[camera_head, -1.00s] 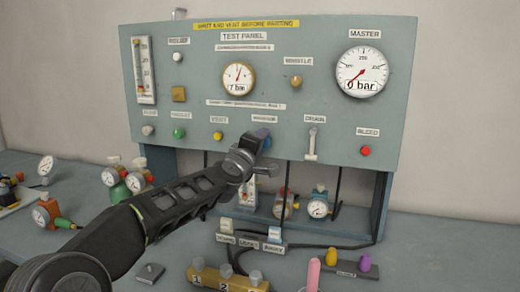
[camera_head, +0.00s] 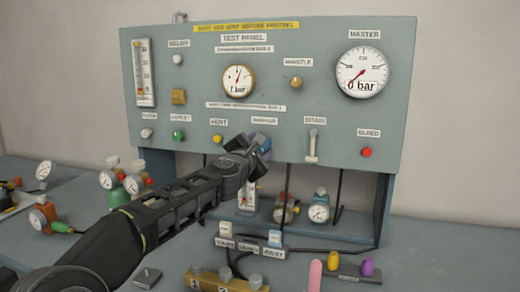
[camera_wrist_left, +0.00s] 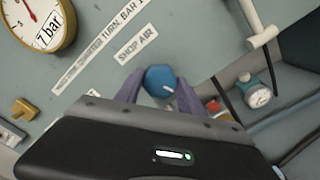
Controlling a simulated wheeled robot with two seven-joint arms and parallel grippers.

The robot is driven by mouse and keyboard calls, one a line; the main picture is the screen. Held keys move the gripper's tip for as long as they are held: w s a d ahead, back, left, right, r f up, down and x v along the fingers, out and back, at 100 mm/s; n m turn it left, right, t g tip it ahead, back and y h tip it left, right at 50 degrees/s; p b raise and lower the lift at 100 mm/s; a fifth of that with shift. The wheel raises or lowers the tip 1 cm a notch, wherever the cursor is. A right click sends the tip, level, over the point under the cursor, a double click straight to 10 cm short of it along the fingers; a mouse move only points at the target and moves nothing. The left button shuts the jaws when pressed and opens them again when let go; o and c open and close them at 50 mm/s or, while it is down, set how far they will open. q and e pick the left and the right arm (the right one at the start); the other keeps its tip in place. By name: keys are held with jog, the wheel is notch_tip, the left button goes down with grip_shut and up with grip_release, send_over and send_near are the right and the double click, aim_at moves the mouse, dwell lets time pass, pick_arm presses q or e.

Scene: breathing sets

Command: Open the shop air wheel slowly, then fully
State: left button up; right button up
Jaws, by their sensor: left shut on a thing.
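The shop air wheel (camera_wrist_left: 160,77) is a blue faceted knob with a white mark, below the SHOP AIR label (camera_wrist_left: 136,44) in the left wrist view. My left gripper (camera_wrist_left: 158,88) has its two purple fingers on either side of the wheel and is shut on it. In the head view my left gripper (camera_head: 255,150) reaches the lower middle of the panel and hides most of the wheel. The small panel gauge (camera_head: 238,80) reads 7 bar. The master gauge (camera_head: 362,72) reads 0 bar. My right gripper is not in view.
A white lever (camera_head: 312,146) sits right of the wheel, with a red button (camera_head: 366,152) farther right. A yellow button (camera_head: 217,138) is to its left. Small gauges (camera_head: 319,213) stand beneath the panel (camera_head: 330,110). Coloured pegs (camera_head: 367,268) and hoses occupy the bench front.

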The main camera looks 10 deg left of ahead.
pick_arm(q)
jog(key=shift+f+n+b, duration=0.2)
jog(key=shift+n+b, duration=4.95)
jog(key=shift+n, duration=10.45)
jog(key=o, duration=1.4)
jog(key=shift+a, duration=0.1)
jog(key=shift+c, duration=0.2)
jog(key=shift+r, duration=0.1)
